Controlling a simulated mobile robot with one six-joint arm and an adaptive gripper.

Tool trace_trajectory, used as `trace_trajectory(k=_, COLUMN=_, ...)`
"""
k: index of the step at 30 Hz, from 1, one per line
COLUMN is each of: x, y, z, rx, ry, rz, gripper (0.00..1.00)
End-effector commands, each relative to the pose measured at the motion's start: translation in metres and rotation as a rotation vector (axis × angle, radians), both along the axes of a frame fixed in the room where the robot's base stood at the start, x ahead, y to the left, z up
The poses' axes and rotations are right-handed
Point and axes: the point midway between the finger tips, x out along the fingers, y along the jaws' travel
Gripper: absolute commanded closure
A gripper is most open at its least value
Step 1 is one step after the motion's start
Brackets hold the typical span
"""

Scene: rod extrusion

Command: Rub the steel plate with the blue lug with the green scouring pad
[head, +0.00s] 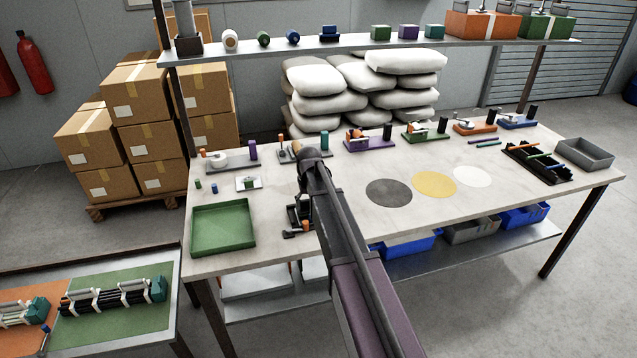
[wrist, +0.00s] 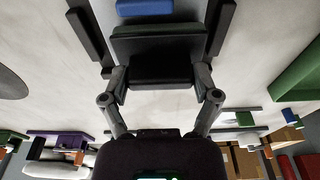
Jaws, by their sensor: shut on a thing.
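My gripper (wrist: 160,78) is shut on a dark block with a dark green strip, which looks like the scouring pad (wrist: 158,30). In the wrist view a blue block (wrist: 145,7), perhaps the blue lug, shows at the top edge just beyond the pad. In the head view my arm hides most of the spot under my gripper (head: 301,198). A different pale plate with a green lug (head: 249,184) lies to the left.
Dark bars (wrist: 90,35) flank the held pad. A green tray (head: 223,228) stands at the table's left front. Small green and blue cylinders (head: 214,189) stand behind it. Several fixtures (head: 369,139) line the back. Grey (head: 389,192), yellow and white discs lie to the right with clear tabletop around them.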

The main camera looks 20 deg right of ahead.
Motion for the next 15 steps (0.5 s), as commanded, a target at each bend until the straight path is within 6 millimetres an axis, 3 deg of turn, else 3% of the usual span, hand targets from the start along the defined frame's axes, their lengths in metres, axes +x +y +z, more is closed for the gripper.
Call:
trace_trajectory(k=11, x=-0.001, y=0.024, z=0.0, rx=0.0, ry=0.002, rz=-0.007, gripper=0.59)
trace_trajectory(k=15, x=0.0, y=0.014, z=0.0, rx=0.0, ry=0.002, rz=-0.007, gripper=0.59)
